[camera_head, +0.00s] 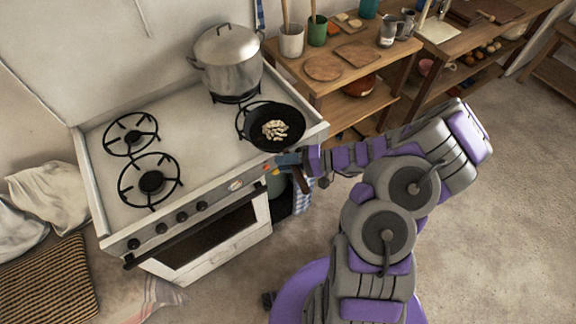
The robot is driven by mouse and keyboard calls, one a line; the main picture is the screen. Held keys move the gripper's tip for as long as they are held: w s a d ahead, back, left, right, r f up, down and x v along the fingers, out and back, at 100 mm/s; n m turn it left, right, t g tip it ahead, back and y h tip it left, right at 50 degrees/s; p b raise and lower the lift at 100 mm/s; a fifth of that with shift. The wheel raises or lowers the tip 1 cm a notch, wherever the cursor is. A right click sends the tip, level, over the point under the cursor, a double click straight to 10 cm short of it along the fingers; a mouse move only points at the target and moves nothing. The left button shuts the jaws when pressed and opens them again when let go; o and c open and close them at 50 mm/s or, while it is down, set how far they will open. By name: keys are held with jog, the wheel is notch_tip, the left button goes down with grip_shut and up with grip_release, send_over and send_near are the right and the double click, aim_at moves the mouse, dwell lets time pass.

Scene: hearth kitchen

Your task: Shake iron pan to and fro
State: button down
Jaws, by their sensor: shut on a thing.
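The black iron pan (290,138) sits at the stove's front right burner, with a small heap of pale pieces (275,130) in it. Its handle comes toward the front edge of the stove. My gripper (290,160) is at the handle, in front of the pan, and is shut on it. The fingers are small in the picture and the handle is partly hidden by them. I cannot tell whether the pan touches the burner grate.
A large lidded metal pot (228,62) stands on the back right burner, close to the pan. The two left burners (151,181) are empty. A wooden shelf unit (318,84) with cups and boards stands right of the stove (110,205). Open floor lies at right.

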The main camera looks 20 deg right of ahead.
jog(key=s, duration=0.2)
jog(key=shift+s+r, duration=0.2)
jog(key=shift+s, duration=0.2)
dwell(0.7)
